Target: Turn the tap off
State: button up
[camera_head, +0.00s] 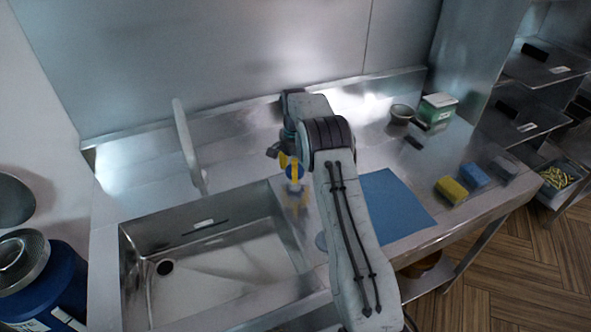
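The tap (186,142) is a tall pale spout standing at the back edge of the steel sink (245,203). I cannot make out running water or a separate handle on it. My gripper (274,151) is right of the tap, above the back of the counter, and apart from the spout. Its fingers are small, dark and partly hidden by my arm, so its opening is unclear. A small yellow and blue object (294,171) shows just below my gripper, near the sink's back right corner. I cannot tell what it is or whether my gripper touches it.
A blue mat (397,207) lies right of my arm. Yellow (452,190) and blue (474,175) sponges lie near the counter's right edge. A bowl (402,113) and a green-white box (438,107) stand at the back right. A blue drum (50,285) stands left.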

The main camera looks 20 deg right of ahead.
jog(key=shift+s+a+f, duration=0.2)
jog(key=shift+f, duration=0.05)
jog(key=o, duration=0.8)
jog(key=shift+c, duration=0.2)
jog(key=o, duration=0.4)
jog(key=shift+w+r, duration=0.1)
jog(key=shift+r, duration=0.05)
jog(key=shift+r, duration=0.1)
jog(key=shift+w+d+r, duration=0.1)
jog(key=shift+r, duration=0.45)
notch_tip(320, 180, up, 11)
jog(key=shift+f, duration=0.15)
